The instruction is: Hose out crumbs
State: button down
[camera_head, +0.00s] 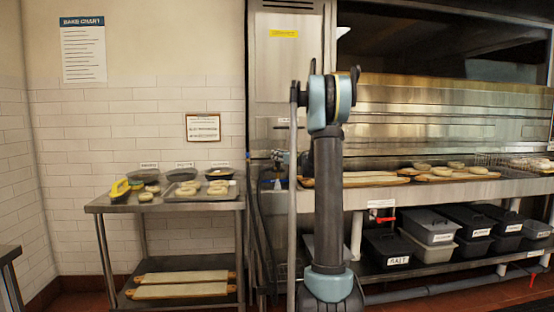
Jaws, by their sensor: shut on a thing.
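My arm rises through the middle of the view and hides part of the oven front. My gripper (283,158) shows small and dark just left of my arm, at the height of the oven shelf. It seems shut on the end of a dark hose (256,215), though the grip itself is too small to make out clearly. The hose hangs down beside the steel oven cabinet in long loops. The oven (440,105) has a wide dark opening above a shiny steel front. No crumbs can be made out at this distance.
A steel side table (225,207) at left bears trays, bowls and bagels, with boards on its lower shelf. Boards with bagels (450,172) lie on the oven shelf. Dark and grey lidded bins (430,226) stand below, near a red-handled valve (382,219).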

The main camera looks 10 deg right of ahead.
jog(key=shift+s, duration=3.65)
jog(key=shift+w, duration=4.75)
jog(key=shift+s, duration=0.1)
